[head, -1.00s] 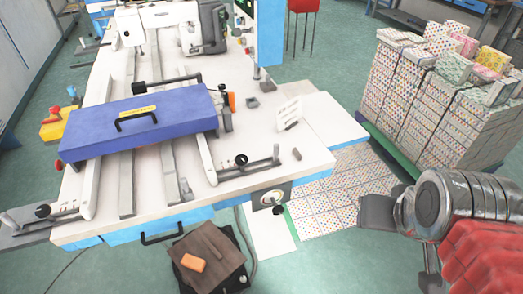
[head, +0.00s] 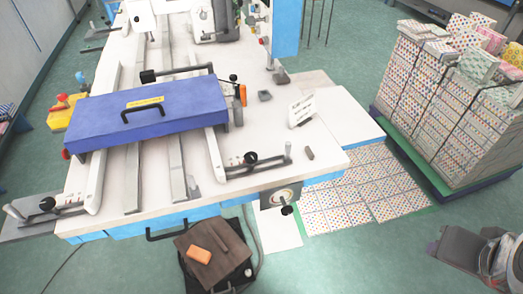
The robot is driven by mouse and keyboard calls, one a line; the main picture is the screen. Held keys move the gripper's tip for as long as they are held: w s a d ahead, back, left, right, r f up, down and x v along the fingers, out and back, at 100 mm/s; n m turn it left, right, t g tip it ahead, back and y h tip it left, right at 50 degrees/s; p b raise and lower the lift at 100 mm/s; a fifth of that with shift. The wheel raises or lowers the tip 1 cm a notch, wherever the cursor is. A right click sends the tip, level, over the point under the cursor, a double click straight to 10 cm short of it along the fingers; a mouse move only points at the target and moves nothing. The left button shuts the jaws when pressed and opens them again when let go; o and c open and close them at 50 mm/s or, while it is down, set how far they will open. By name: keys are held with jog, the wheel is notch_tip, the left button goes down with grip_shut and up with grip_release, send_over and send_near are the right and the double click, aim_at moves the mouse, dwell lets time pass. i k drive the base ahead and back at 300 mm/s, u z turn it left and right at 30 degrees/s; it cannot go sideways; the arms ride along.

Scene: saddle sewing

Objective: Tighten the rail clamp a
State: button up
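Two clamp-like fittings with black knobs sit at the front ends of the rails on the white machine table (head: 300,130). One is the right front clamp (head: 252,162), with a grey lever and upright pin beside it. The other is the left front clamp (head: 50,205), at the table's left corner. I cannot tell which is rail clamp a, or how tight either one is. My gripper (head: 448,250) is at the lower right, over the floor, well apart from the table and both clamps. It is partly cut off, and its finger opening cannot be made out.
A blue cover with a handle (head: 150,112) lies across the rails. A dark stool (head: 208,255) with an orange block (head: 199,255) stands before the table. Stacked patterned boxes (head: 440,90) stand at the right. Green floor is clear between the boxes and my gripper.

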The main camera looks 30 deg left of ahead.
aim_at(251, 158)
jog(key=z, duration=0.1)
jog(key=k, duration=0.95)
jog(key=u, duration=1.8)
jog(key=i, duration=1)
jog(key=u, duration=0.05)
